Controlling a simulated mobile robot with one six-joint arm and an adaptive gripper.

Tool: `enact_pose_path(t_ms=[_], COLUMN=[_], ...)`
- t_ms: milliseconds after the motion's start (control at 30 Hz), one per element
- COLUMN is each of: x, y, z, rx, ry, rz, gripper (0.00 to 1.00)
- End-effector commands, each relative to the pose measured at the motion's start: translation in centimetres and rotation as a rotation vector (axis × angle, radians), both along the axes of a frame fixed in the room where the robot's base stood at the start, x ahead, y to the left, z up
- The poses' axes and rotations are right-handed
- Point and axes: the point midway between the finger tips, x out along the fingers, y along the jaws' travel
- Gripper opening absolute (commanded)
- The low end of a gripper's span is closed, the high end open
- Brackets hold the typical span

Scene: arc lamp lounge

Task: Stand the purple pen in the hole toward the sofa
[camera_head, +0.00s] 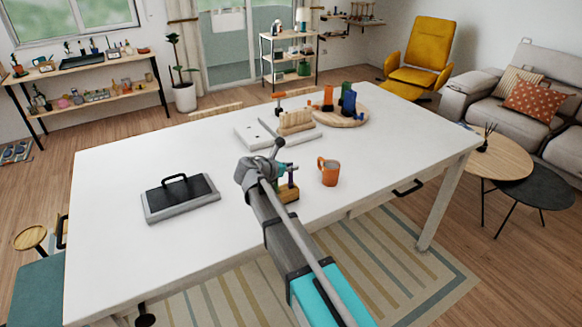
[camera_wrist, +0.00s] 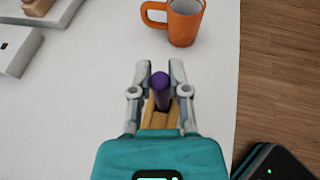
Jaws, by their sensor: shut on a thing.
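The purple pen (camera_wrist: 161,92) is between the two fingertips of my gripper (camera_wrist: 160,80), which is shut on it. The wooden block (camera_wrist: 158,120) shows just below the pen, partly hidden by my gripper. In the head view my gripper (camera_head: 284,170) is over the white table, with the pen (camera_head: 291,175) roughly upright above the wooden block (camera_head: 289,194). I cannot tell whether the pen's lower end is in a hole, and the block's holes are not clear. The grey sofa (camera_head: 497,74) is at the far right.
An orange mug (camera_head: 329,171) stands close to the right of the block. A grey tray with a dark lid (camera_head: 180,197) lies to the left. A wooden rack (camera_head: 296,121) and a round board (camera_head: 341,120) with coloured items are farther back.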

Motion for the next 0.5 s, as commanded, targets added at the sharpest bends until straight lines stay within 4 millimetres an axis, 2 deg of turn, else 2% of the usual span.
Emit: enact_pose_path(t_ms=[500], x=[0.01], y=[-0.03], z=[-1.01], rx=[0.0], ry=[0.0], rz=[0.0], gripper=[0.0])
